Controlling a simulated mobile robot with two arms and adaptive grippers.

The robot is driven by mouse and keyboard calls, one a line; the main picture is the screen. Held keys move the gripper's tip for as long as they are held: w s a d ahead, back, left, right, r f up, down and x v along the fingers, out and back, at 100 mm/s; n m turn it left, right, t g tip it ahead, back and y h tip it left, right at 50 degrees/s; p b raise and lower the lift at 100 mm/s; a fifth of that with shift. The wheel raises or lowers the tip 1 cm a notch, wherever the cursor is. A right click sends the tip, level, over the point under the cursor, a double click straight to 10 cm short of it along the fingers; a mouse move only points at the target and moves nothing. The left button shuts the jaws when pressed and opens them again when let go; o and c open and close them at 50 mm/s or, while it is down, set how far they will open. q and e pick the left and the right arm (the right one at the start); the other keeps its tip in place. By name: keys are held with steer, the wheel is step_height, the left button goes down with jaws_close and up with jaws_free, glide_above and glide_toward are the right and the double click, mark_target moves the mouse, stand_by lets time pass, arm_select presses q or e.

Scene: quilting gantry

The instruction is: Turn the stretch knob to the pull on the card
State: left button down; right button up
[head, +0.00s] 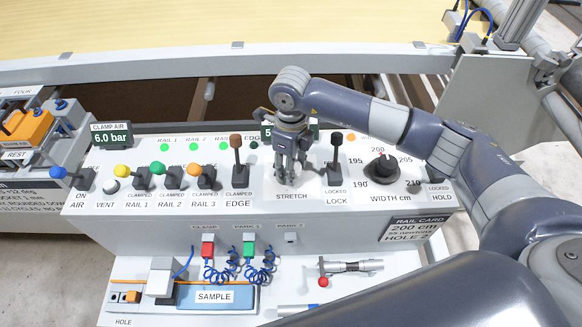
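My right gripper (290,172) points down at the STRETCH position of the sloped control panel (105,200). Its fingers are close together and cover the stretch knob, so I cannot tell whether they grip it or stand around it. A dark display (267,132) behind the gripper is mostly hidden; only a first digit like 5 shows. The dark rail card (418,228) on the panel's front right reads 200 cm, a blurred line that seems to be in newtons, and a hole line. My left gripper is not in view.
A black-tipped LOCK lever (337,140) stands close right of the gripper, and a brown-tipped EDGE lever (236,142) to its left. The WIDTH knob (381,170) is further right. Several coloured rail levers stand left. A SAMPLE block (215,297) lies on the lower shelf.

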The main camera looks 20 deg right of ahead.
stand_by(0.6)
steer(key=o, duration=1)
steer(key=shift+o, duration=0.2)
step_height(320, 180, up, 12)
